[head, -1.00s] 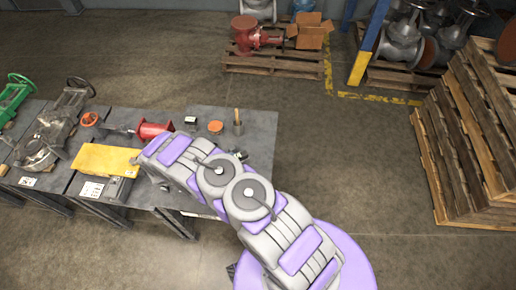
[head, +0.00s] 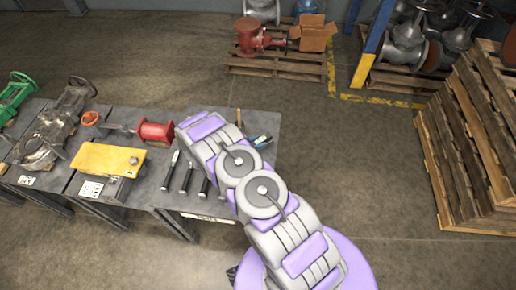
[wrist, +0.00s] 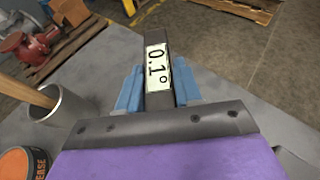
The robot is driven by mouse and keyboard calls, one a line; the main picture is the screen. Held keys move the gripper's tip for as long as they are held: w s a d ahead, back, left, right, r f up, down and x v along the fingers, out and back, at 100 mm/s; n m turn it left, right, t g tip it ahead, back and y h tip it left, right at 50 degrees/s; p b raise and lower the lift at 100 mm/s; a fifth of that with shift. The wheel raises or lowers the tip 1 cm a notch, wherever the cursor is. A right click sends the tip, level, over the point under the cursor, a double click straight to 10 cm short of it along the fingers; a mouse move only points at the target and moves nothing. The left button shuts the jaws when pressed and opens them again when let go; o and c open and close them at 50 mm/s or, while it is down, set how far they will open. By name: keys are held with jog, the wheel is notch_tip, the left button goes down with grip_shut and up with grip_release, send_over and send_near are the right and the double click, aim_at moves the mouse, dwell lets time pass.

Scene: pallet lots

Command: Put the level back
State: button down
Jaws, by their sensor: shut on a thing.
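The level (wrist: 155,50) is a dark bar with a lit display reading 0.1°. In the wrist view it stands out lengthwise between the two blue fingers of my gripper (wrist: 158,88), which is shut on it. Beyond it are the table edge and the floor. In the head view my gripper (head: 262,141) shows only as a small blue and dark patch right of my arm, over the right end of the grey table (head: 268,122). My arm hides most of it, and I cannot tell whether the level touches the table.
A metal cup (wrist: 62,105) with a wooden handle and an orange grease tin (wrist: 22,165) stand left of my gripper. Several dark-handled tools (head: 187,177) lie along the table's front. A red flanged part (head: 155,131) and a yellow block (head: 105,158) lie further left. Stacked pallets (head: 470,150) stand right.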

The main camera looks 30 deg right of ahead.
jog(key=shift+d+f+b, duration=0.1)
jog(key=shift+f+b, duration=0.4)
jog(key=shift+f, duration=1.3)
jog(key=c, duration=0.8)
grip_release()
jog(key=shift+o, duration=0.2)
jog(key=shift+r, duration=0.1)
